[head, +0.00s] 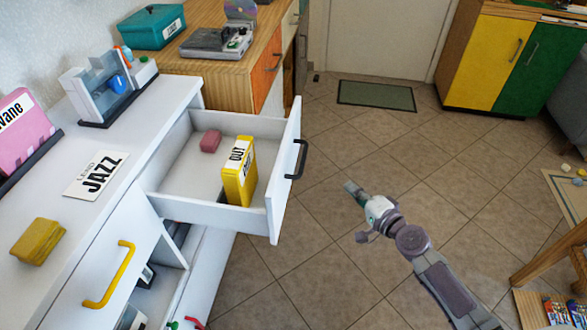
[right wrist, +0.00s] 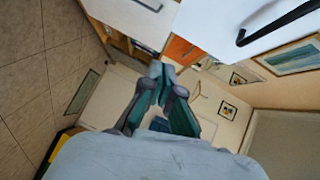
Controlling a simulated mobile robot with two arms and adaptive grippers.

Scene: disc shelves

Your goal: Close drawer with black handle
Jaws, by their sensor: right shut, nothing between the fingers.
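The white drawer (head: 255,218) with the black handle (head: 297,160) is pulled out of the white cabinet in the head view. Inside it lie a yellow box (head: 240,180) with a white label and a small pink block (head: 210,141). My right gripper (head: 350,188) is shut and empty, to the right of the drawer front and apart from it, above the floor. In the right wrist view, the fingers (right wrist: 157,72) are together, and the black handle (right wrist: 275,22) shows at the upper right. My left gripper is not in the head view.
A drawer with a yellow handle (head: 108,275) is nearer in the cabinet. The white top holds a yellow block (head: 38,241), a JAZZ card (head: 96,176) and a pink item (head: 24,130). Tiled floor right of the drawer is clear up to a green mat (head: 376,95).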

